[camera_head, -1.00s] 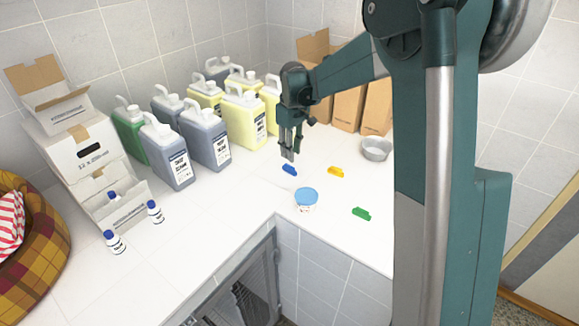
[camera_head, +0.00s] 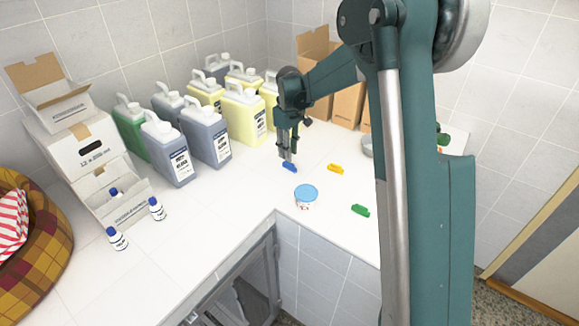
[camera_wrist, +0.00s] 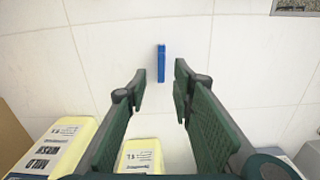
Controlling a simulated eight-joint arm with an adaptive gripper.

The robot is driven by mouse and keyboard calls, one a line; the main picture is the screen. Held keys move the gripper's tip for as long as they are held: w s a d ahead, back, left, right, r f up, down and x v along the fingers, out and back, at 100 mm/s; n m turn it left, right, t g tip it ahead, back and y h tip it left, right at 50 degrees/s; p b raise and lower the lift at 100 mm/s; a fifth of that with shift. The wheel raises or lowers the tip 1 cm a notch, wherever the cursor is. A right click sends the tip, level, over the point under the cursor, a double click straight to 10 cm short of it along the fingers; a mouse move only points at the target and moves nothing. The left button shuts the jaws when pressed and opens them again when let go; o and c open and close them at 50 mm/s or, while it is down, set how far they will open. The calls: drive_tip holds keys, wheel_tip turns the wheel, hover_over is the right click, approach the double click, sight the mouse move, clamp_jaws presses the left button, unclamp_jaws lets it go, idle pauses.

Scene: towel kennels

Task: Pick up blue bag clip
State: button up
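The blue bag clip (camera_head: 289,167) lies on the white counter, left of the yellow clip. In the wrist view the blue clip (camera_wrist: 161,63) is a narrow upright bar, ahead of the fingertips and in line with the gap between them. My gripper (camera_head: 288,158) points down close above the blue clip in the head view. In the wrist view my gripper (camera_wrist: 160,95) has its two fingers apart, with nothing between the pads. I cannot tell whether a fingertip touches the clip.
A yellow clip (camera_head: 336,169), a green clip (camera_head: 360,210) and a blue-lidded tub (camera_head: 305,196) stand near on the counter. Large jugs (camera_head: 243,110) and cardboard boxes (camera_head: 313,84) stand behind. A metal bowl (camera_head: 366,145) is partly hidden by my arm. The counter's front edge is close.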

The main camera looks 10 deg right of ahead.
sight(290, 166)
drive_tip(key=shift+f, duration=0.55)
drive_tip(key=shift+s+f, duration=0.2)
drive_tip(key=shift+f, duration=2.45)
drive_tip(key=c, duration=0.8)
